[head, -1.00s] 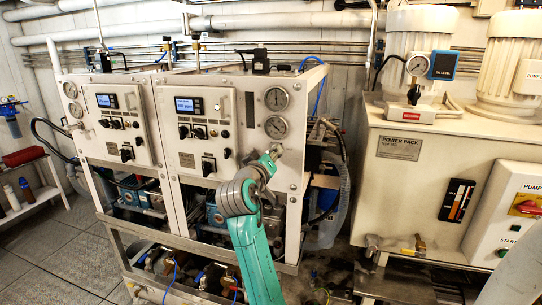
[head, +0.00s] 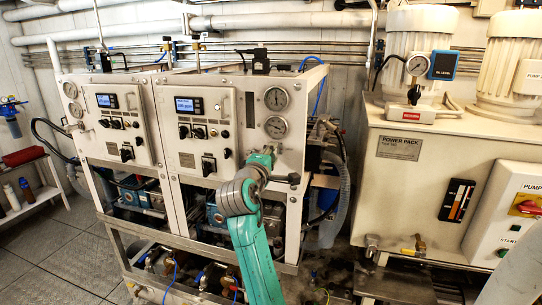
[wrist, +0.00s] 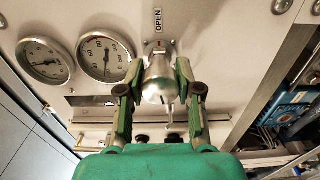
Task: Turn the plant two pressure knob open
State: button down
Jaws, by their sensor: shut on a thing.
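The pressure knob (wrist: 158,72) is a silver metal cylinder on the cream panel in the wrist view. An "OPEN" label (wrist: 158,20) is just above it. My gripper (wrist: 156,84) has its two green fingers on either side of the knob and is shut on it. A thin metal pin shows below the knob. In the head view, my gripper (head: 268,155) is at the right unit's panel (head: 240,150), below its two gauges, and hides the knob.
Two round gauges (wrist: 105,55) and (wrist: 46,60) sit beside the knob. A similar unit (head: 120,130) stands left of this one. A power pack cabinet (head: 405,175) stands on the right. Grey floor (head: 60,250) is clear at the front left.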

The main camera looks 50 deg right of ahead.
jog(key=n, duration=0.6)
jog(key=shift+f+n, duration=0.1)
jog(key=shift+n, duration=0.2)
dwell(0.5)
jog(key=c, duration=0.7)
grip_release()
jog(key=shift+c, duration=0.2)
jog(key=v, duration=1.2)
